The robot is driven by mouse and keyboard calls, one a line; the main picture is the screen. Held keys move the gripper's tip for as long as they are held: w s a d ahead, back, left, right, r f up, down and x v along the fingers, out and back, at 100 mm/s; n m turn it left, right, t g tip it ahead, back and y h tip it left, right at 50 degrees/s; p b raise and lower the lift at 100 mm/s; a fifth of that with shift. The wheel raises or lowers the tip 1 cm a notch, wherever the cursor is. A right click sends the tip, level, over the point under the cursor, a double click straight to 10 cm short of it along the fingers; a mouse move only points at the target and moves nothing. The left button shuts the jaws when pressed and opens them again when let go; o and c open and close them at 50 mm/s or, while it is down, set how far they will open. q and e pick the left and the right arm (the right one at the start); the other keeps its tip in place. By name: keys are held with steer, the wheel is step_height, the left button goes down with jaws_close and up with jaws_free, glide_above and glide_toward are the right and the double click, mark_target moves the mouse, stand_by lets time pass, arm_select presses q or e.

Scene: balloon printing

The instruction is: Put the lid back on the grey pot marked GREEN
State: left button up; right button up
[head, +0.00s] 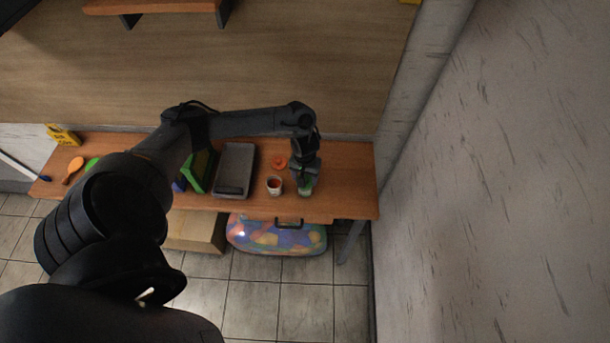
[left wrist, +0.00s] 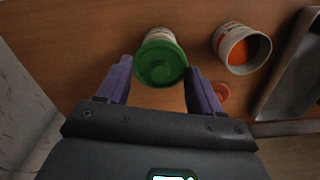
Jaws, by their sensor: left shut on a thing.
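The green lid (left wrist: 160,66) is between the two purple-grey fingers of my left gripper (left wrist: 159,80), which is shut on it. The grey pot (left wrist: 158,33) shows just behind the lid in the left wrist view, mostly covered by it. The lid is over the pot's mouth; I cannot tell whether it is fully seated or slightly above. In the head view my left gripper (head: 304,180) points down near the table's right front, with the green lid (head: 306,188) partly hidden under it. Any marking on the pot is unreadable. My right gripper is not in view.
An open pot of orange paint (head: 274,185) stands left of the gripper, with an orange lid (head: 280,162) lying behind it. A grey tray (head: 248,155) lies further left. The table (head: 350,192) is clear to the right, up to its edge near the wall.

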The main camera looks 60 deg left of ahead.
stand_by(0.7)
arm_select(q)
steer(key=shift+p, duration=0.55)
stand_by(0.9)
steer(key=shift+f+p, duration=0.15)
steer(key=shift+p, duration=0.3)
stand_by(0.4)
steer(key=shift+p, duration=0.5)
stand_by(0.6)
steer(key=o, duration=1.1)
steer(key=shift+c, duration=0.2)
steer(key=shift+o, duration=0.5)
